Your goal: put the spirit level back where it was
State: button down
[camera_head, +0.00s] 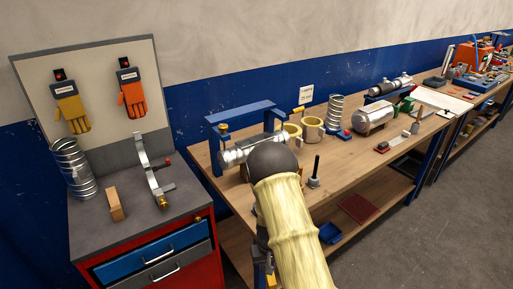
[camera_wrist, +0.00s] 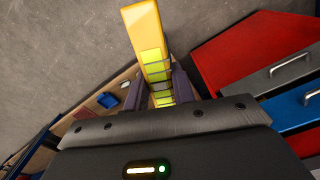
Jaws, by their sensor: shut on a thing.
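The spirit level (camera_wrist: 152,45) is a yellow bar with bright yellow-green panels along its face. In the wrist view it stands between the two dark fingers of my gripper (camera_wrist: 157,88), which is shut on it, and its yellow end sticks out beyond them over the grey floor. In the head view my sleeved arm reaches down in front of the bench and hides most of the gripper. I cannot make out the level clearly there.
The wooden workbench (camera_head: 216,183) carries a blue frame (camera_head: 243,113), duct pieces and clamps. Left of it stands a red drawer cabinet (camera_head: 150,276), also in the wrist view (camera_wrist: 237,58), with a bracket and wooden block on top. A blue bin (camera_head: 331,233) sits on the lower shelf.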

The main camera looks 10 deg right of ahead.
jog(key=shift+d, duration=0.1)
dwell(0.3)
notch_tip(320, 180, up, 8)
jog(key=p, duration=0.7)
jog(key=shift+f, duration=0.45)
jog(key=w+r+n, duration=0.2)
jog(key=r+n, duration=0.5)
jog(key=r, duration=0.6)
jog(key=w+r+n, duration=0.3)
jog(key=r+n, duration=0.5)
jog(key=r, duration=0.5)
jog(key=w+r+n, duration=0.3)
jog(key=r+n, duration=0.4)
jog(key=r, duration=0.7)
